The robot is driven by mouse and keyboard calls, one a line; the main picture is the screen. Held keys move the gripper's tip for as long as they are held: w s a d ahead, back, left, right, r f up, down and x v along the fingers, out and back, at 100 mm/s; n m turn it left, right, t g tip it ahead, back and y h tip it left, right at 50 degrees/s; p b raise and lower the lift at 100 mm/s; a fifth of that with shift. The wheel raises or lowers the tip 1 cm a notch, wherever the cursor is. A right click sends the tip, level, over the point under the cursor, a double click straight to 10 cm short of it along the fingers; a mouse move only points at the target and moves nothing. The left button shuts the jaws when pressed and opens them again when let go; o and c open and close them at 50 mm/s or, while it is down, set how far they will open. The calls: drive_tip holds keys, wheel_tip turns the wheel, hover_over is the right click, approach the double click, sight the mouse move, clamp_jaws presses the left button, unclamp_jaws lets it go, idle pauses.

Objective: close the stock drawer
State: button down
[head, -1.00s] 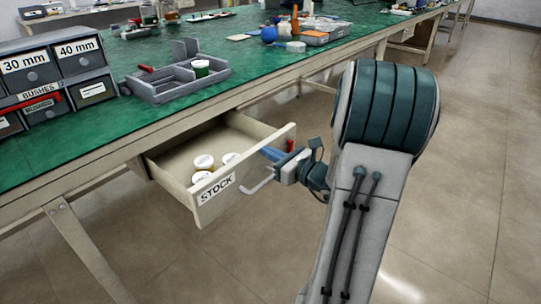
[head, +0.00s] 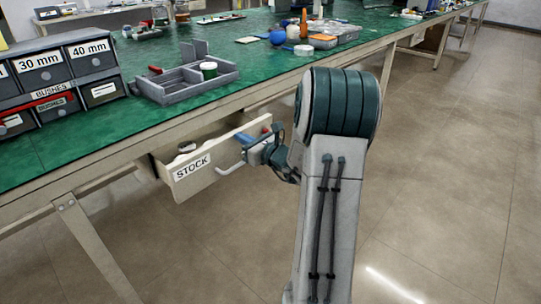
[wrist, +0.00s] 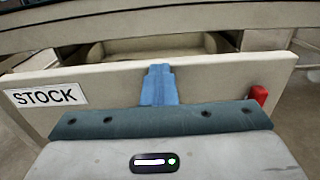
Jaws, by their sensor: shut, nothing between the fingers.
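The stock drawer (head: 198,176) hangs under the green-topped workbench and is partly open, its front standing a little out from the bench edge. Its front carries a STOCK label, which also shows in the wrist view (wrist: 45,96). A white-lidded jar (head: 187,147) shows just above the drawer front; the rest of the inside is mostly hidden. My gripper (head: 245,139) is shut and empty at the right part of the drawer front. In the wrist view its blue fingers (wrist: 159,84) are together against or very near the front panel; exact contact is hard to tell.
A red tab (wrist: 259,94) sits at the right of the drawer front. The bench (head: 110,143) holds a grey divided tray (head: 175,90) and label-fronted bins (head: 60,75) above. A bench leg (head: 95,245) stands at left. The floor at right is clear.

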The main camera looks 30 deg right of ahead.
sight(232, 132)
drive_tip(key=x, duration=0.7)
drive_tip(key=shift+w, duration=0.2)
drive_tip(key=shift+s, duration=0.15)
